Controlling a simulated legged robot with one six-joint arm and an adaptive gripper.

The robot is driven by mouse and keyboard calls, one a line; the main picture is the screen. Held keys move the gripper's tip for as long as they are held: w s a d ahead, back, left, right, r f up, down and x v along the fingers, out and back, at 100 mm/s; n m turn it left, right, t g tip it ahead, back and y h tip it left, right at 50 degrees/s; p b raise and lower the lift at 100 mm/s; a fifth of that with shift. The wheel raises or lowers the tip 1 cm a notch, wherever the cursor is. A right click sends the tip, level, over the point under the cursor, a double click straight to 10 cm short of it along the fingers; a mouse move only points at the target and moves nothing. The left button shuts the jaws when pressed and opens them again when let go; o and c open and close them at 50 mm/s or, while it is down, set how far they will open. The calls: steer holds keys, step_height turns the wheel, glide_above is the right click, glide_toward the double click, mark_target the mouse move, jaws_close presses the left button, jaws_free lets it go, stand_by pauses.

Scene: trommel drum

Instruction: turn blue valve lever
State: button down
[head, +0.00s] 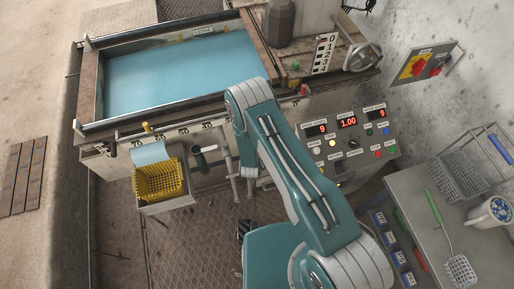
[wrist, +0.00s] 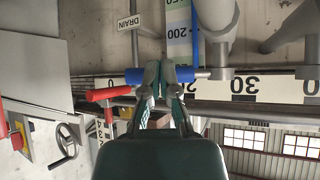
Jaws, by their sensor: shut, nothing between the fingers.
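The blue valve lever (wrist: 134,76) lies horizontally in the wrist view, below the DRAIN label, with a short blue part also showing right of my fingers. My gripper (wrist: 160,70) is shut and empty. Its fingertips overlap the lever in the picture and hide its middle; I cannot tell whether they touch it. In the head view my teal arm covers the gripper, and I cannot make out the blue lever there.
A red lever (wrist: 106,93) sits just left of the blue one; a red handle (head: 303,90) shows in the head view. Grey pipes (wrist: 217,30) stand close on the right. The blue-bottomed tank (head: 180,75), yellow basket (head: 158,182) and control panel (head: 350,135) surround my arm.

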steer(key=w+n+y, duration=0.1)
steer(key=w+d+n+y, duration=0.1)
steer(key=w, duration=0.1)
steer(key=shift+w+d+n, duration=0.15)
steer(key=shift+d+n, duration=0.05)
steer(key=shift+n, duration=0.1)
stand_by(0.4)
